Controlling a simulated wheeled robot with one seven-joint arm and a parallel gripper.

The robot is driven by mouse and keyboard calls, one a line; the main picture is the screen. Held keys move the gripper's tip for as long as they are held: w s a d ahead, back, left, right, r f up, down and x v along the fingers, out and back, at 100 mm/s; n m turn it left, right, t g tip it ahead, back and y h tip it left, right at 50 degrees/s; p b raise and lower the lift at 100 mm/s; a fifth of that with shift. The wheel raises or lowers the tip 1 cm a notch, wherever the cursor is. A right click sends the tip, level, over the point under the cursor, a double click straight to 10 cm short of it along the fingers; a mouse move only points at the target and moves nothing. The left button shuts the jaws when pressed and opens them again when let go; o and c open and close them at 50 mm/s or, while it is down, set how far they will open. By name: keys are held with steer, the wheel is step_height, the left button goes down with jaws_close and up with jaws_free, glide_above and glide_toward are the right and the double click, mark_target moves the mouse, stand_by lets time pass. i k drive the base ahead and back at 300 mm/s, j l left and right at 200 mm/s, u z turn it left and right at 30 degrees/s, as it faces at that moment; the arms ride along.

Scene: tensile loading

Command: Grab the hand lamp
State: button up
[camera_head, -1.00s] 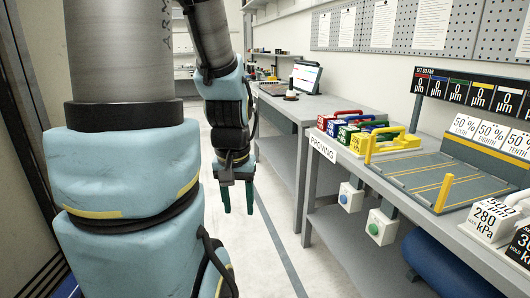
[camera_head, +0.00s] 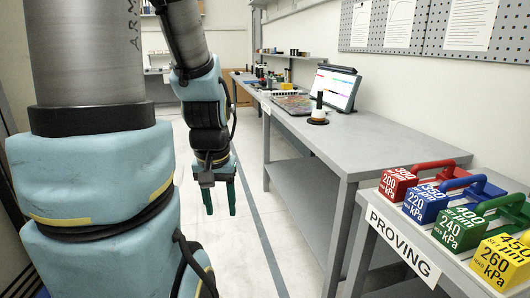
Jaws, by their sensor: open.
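My gripper (camera_head: 219,204) hangs pointing down over the floor, left of the benches, with its two green fingers apart and nothing between them. A small upright object (camera_head: 318,108), dark on top with a pale lower part and a round brownish base, stands on the far grey bench (camera_head: 345,140) in front of a tablet screen. It may be the hand lamp, but it is too small to be sure. My gripper is well apart from it, nearer to me and to the left.
The near bench with the PROVING sign (camera_head: 400,246) carries red (camera_head: 397,184), blue (camera_head: 424,202), green (camera_head: 458,228) and yellow (camera_head: 500,260) handled weights. A tilted tablet (camera_head: 335,87) and a flat tray (camera_head: 293,103) are on the far bench. The aisle floor (camera_head: 252,220) is clear.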

mark_target(318, 115)
steer(key=i, duration=2.05)
